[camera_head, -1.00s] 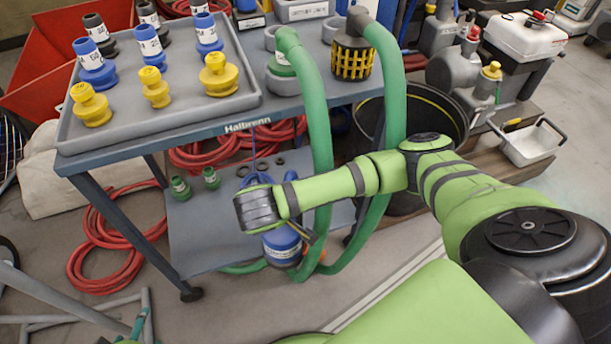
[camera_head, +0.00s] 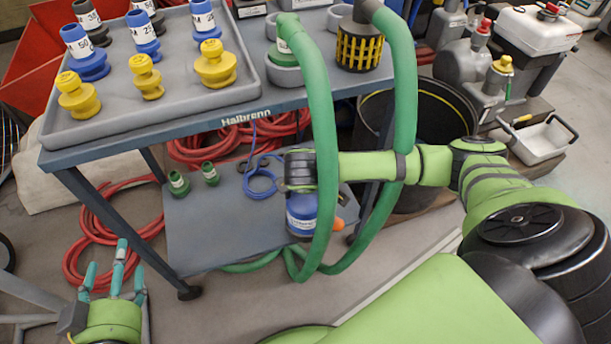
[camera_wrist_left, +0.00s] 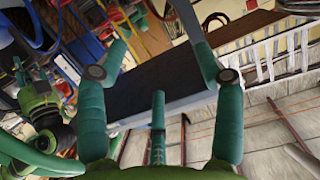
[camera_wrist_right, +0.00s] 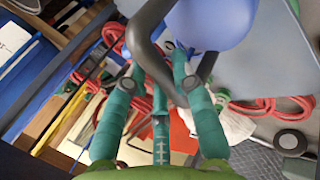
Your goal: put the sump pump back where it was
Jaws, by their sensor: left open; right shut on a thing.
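The sump pump, a blue rounded body with a pale label (camera_head: 302,212), shows below my right wrist in the head view, over the right part of the cart's lower shelf (camera_head: 222,235). I cannot tell whether it touches the shelf. In the right wrist view its blue body (camera_wrist_right: 212,20) and dark curved handle (camera_wrist_right: 143,32) show. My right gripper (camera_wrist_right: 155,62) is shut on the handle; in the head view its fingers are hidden. My left gripper (camera_head: 115,265) is open and empty at the lower left, apart from the cart; it also shows in the left wrist view (camera_wrist_left: 170,75).
A green hose (camera_head: 318,130) loops down in front of the shelf, close to my right arm. Small green fittings (camera_head: 210,173) and a blue coil (camera_head: 262,180) lie on the shelf. A black bucket (camera_head: 440,115) stands to the right. The shelf's front left is clear.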

